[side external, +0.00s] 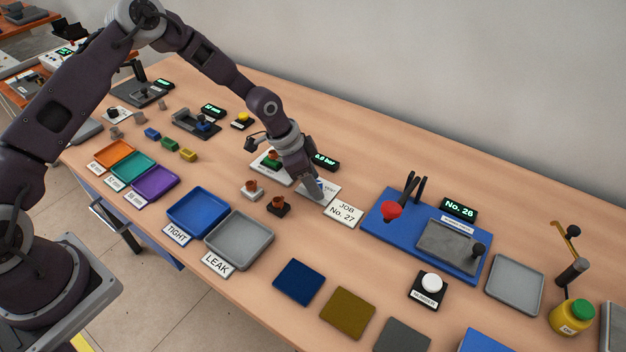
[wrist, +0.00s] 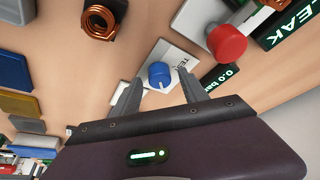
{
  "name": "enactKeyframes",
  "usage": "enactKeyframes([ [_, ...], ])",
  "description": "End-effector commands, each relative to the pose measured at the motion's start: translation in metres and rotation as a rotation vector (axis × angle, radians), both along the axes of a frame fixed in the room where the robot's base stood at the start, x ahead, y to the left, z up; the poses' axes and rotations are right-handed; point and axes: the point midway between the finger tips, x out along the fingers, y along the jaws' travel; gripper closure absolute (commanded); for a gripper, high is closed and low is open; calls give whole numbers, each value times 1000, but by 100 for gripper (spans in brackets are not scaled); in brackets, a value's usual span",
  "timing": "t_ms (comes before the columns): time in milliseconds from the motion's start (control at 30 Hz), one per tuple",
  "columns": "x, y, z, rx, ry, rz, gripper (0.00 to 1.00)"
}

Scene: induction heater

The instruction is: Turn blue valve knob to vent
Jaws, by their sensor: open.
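The blue valve knob (wrist: 159,75) sits on a white plate (wrist: 174,54) with partly hidden dark lettering. A pale pointer mark shows on the knob, towards the bottom of the wrist view. My gripper (wrist: 157,77) is open, with one finger on each side of the knob; I cannot tell whether either finger touches it. In the side external view my gripper (side external: 314,190) points down over the white plate (side external: 329,197), and hides most of the knob. A display reading 0.0 bar (side external: 325,162) stands behind the plate; it also shows in the wrist view (wrist: 219,78).
A red knob (wrist: 227,42) and a LEAK display (wrist: 290,22) are near the plate. A copper-coloured fitting (wrist: 101,20) stands nearby. The JOB No. 27 card (side external: 343,212) lies beside the plate. A blue fixture base (side external: 377,220) is to the right, and trays lie in front.

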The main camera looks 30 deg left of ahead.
Motion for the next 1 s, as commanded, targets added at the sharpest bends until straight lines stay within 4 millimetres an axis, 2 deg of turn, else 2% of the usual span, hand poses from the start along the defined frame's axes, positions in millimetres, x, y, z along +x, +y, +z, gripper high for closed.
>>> enactKeyframes([
  [67,-1,2,6,0,-1,1,49],
  [300,-14,16,51,1,-2,1,49],
  [400,-17,19,62,0,-1,0,49],
  [700,-19,19,65,1,1,0,49],
  [767,-21,21,72,12,-1,2,49],
  [867,-35,30,108,79,-5,29,49],
  [967,-70,47,171,177,-15,116,49],
  [1000,-89,54,195,209,-20,166,49],
])
